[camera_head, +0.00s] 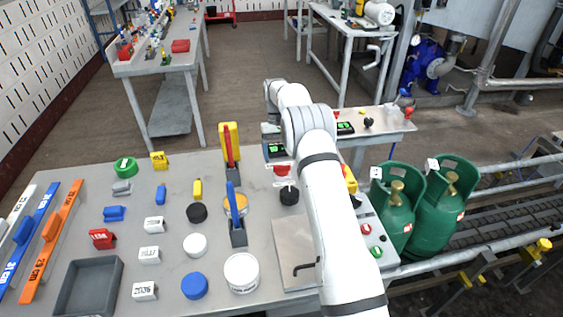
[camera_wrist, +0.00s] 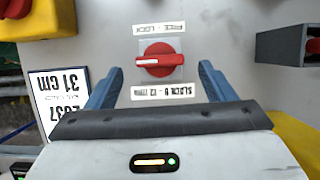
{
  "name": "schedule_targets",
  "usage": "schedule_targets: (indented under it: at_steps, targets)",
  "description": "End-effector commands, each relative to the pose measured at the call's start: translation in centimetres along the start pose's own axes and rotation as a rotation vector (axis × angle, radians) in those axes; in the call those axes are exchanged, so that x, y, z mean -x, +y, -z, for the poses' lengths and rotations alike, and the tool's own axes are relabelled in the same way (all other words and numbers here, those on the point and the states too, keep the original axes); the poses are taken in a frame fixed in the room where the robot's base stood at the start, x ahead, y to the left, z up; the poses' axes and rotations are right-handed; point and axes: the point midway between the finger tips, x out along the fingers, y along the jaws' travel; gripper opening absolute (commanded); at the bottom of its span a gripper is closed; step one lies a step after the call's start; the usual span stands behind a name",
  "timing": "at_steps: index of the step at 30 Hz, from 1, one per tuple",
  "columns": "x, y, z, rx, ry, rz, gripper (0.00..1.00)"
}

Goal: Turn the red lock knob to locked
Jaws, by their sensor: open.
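The red lock knob (camera_wrist: 159,60) is in the upper middle of the wrist view, on a pale panel (camera_wrist: 225,30). My gripper (camera_wrist: 160,69) is open, with one blue finger on each side of the knob and a gap on both sides. Whether the fingertips are level with the knob in depth I cannot tell. In the head view my arm hides the gripper.
In the wrist view, a yellow block (camera_wrist: 35,18) with a red knob is upper left, a printed card (camera_wrist: 58,100) left, and a grey housing (camera_wrist: 285,45) right. In the head view, green gas cylinders (camera_head: 437,215) stand right of the crowded table (camera_head: 130,230).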

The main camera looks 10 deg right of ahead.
Motion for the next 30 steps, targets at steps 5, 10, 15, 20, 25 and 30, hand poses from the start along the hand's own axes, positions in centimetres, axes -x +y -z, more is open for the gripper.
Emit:
schedule_targets:
  at_steps: [5, 10, 15, 20, 25, 30]
  targets:
    - [2.6, 0.0, 0.1, 0.001, 0.001, 0.000, 0.76]
    - [3.9, 0.0, 0.0, 0.001, -0.001, 0.000, 0.76]
    - [4.4, 0.0, 0.0, 0.001, -0.001, 0.000, 0.76]
    - [4.3, 0.0, 0.0, 0.001, -0.001, 0.000, 0.76]
    - [4.7, 0.0, -0.2, 0.000, 0.004, 0.000, 0.76]
    - [7.6, 0.1, -2.8, -0.001, 0.051, 0.000, 0.76]
